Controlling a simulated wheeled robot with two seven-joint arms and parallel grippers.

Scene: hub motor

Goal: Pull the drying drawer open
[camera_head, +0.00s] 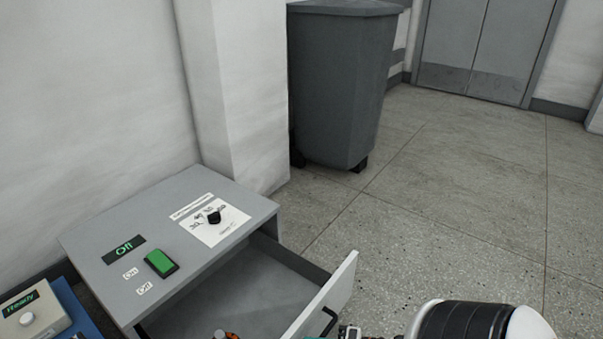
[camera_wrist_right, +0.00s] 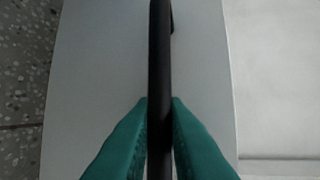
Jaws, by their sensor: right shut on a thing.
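The drying drawer (camera_head: 330,295) stands pulled out of its grey cabinet (camera_head: 100,253), with its white front away from the body and the inside showing. Its black bar handle (camera_head: 329,321) is on the outer face of the front. In the right wrist view the handle (camera_wrist_right: 160,60) runs between the green fingers of my right gripper (camera_wrist_right: 160,122), which is shut on it. In the head view my right gripper is mostly cut off at the bottom edge. My left gripper is not clearly in view.
A device reading "Ready" (camera_head: 32,311) is at the lower left. A grey wheeled bin (camera_head: 340,85) stands behind. The floor (camera_head: 450,200) on the right is clear.

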